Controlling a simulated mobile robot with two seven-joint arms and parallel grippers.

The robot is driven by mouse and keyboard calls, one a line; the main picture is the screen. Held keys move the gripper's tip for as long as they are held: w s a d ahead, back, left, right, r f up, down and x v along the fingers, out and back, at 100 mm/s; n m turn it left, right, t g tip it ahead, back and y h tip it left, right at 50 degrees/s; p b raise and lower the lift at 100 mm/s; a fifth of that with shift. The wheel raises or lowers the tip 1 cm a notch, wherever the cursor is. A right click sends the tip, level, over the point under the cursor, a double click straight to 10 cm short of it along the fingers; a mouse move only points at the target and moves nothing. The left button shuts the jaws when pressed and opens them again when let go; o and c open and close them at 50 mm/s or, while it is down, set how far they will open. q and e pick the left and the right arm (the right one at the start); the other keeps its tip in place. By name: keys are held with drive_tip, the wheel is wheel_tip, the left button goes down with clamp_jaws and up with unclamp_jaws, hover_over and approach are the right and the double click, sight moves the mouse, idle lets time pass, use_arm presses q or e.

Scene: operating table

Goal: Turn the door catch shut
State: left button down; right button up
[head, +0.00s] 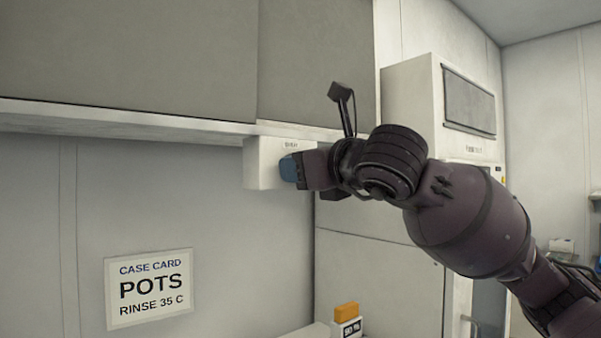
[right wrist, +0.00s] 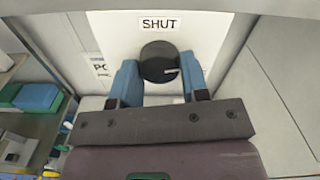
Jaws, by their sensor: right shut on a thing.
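The door catch (right wrist: 158,60) is a round black knob on a white box (head: 262,165). Its short white mark points to the right in the right wrist view. A "SHUT" label (right wrist: 159,24) is on the white face just above it. My right gripper (head: 289,168) reaches the box from the right, and its blue fingers (right wrist: 159,72) are shut on the knob, one on each side. In the head view the gripper hides the knob. My left gripper is not in view.
Grey cabinet panels (head: 150,60) are above the white box. A case card (head: 150,288) reading "POTS, RINSE 35 C" is on the wall at lower left. An orange block (head: 347,311) stands on a small labelled box below. A tall white cabinet (head: 411,90) is behind my right arm.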

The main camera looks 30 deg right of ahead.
drive_tip(key=shift+n+b, duration=1.4)
drive_tip(key=shift+n, duration=6.4)
drive_tip(key=o, duration=0.9)
drive_tip(key=shift+r, duration=0.1)
drive_tip(key=shift+s+d, duration=0.1)
